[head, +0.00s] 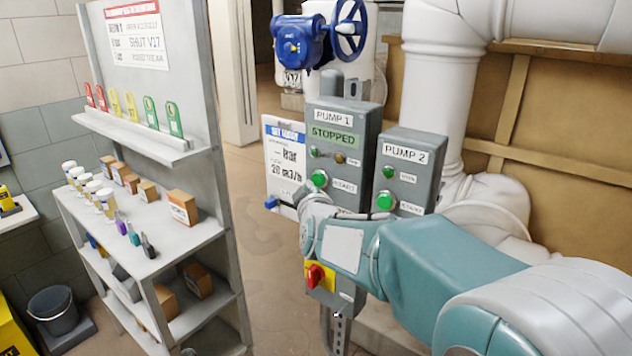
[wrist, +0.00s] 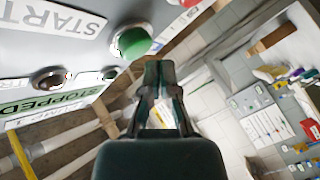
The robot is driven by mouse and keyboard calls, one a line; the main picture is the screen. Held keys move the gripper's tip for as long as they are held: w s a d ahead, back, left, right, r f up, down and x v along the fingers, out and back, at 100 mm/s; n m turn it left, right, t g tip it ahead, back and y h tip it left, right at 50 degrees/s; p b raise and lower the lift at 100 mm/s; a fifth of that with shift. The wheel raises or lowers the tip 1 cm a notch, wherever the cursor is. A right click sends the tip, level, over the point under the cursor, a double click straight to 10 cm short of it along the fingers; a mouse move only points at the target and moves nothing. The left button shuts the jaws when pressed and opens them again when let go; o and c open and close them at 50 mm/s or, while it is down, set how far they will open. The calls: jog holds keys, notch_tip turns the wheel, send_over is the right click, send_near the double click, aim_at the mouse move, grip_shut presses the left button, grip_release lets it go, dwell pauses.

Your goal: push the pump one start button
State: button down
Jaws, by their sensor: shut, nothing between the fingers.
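The grey pump one box (head: 366,116) carries a display (head: 332,137) that reads STOPPED. Its green start button (head: 319,179) is low on the front, left of a START label, and is large in the wrist view (wrist: 132,42). My gripper (wrist: 158,68) is shut and empty. In the wrist view its fingertips appear just below and right of the green button; I cannot tell whether they touch it. In the head view my wrist is just below the button, and the fingers cannot be made out.
The pump two box (head: 408,166), with its own green button (head: 385,200), stands close on the right. A red and yellow switch (head: 315,276) is below. A blue valve wheel (head: 347,30) is above. A shelf (head: 190,240) with boxes and bottles is left, with open floor between.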

jog(key=shift+w+d, duration=0.1)
dwell(0.3)
jog(key=shift+w+d+r, duration=0.1)
jog(key=shift+w+d, duration=0.1)
jog(key=shift+d, duration=0.05)
jog(key=shift+w+d, duration=0.3)
jog(key=shift+w, duration=0.05)
dwell(1.1)
jog(key=shift+s+a, duration=0.55)
jog(key=shift+s, duration=0.15)
jog(key=s+a, duration=0.1)
jog(key=s, duration=0.1)
jog(key=s+a, duration=0.2)
dwell(0.5)
dwell(0.4)
